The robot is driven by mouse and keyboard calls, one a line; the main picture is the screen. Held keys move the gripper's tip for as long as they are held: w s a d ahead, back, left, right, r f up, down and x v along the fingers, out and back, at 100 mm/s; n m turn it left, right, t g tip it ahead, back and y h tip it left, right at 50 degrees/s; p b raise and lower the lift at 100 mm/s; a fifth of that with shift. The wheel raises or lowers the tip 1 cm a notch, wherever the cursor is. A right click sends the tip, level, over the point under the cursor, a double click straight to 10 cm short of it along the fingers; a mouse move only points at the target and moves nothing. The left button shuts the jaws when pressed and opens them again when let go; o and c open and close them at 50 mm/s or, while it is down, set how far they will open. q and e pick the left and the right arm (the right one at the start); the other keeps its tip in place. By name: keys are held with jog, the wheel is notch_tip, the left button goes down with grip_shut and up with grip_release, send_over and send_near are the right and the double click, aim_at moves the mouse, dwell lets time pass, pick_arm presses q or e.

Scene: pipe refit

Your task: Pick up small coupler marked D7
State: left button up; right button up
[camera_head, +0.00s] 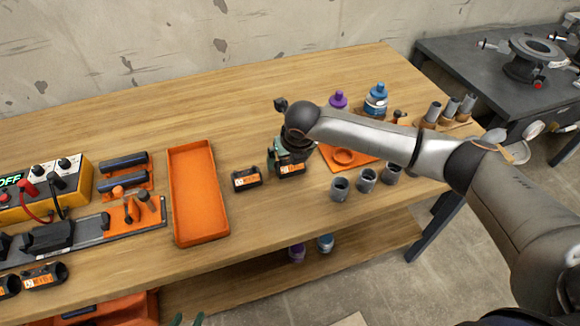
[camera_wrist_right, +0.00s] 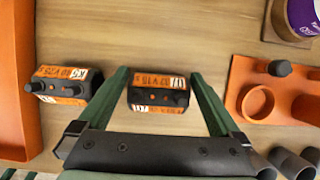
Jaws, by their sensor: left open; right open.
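Two small black couplers with orange labels lie side by side on the bench. The left coupler (camera_head: 247,179) is clear of my grippers and also shows in the right wrist view (camera_wrist_right: 67,85). The right coupler (camera_head: 291,169) sits under my right gripper (camera_head: 285,162). In the right wrist view, my right gripper (camera_wrist_right: 160,76) is open, with its green fingers on either side of that coupler (camera_wrist_right: 158,93), not closed on it. The label characters are too blurred to tell surely which is D7. Only the fingertips of my left gripper (camera_head: 188,320) show at the bottom edge; they are apart.
An orange tray (camera_head: 204,238) stands left of the couplers. An orange fixture (camera_wrist_right: 240,75) and several grey cylinders (camera_head: 340,190) are close on the right. Purple and blue bottles (camera_head: 376,102) stand behind. Bare wood lies in front of the couplers.

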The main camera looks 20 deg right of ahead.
jog(key=shift+f, duration=0.1)
jog(key=shift+c, duration=0.2)
jog(key=c, duration=1.1)
jog(key=shift+o, duration=0.2)
jog(key=shift+r, duration=0.2)
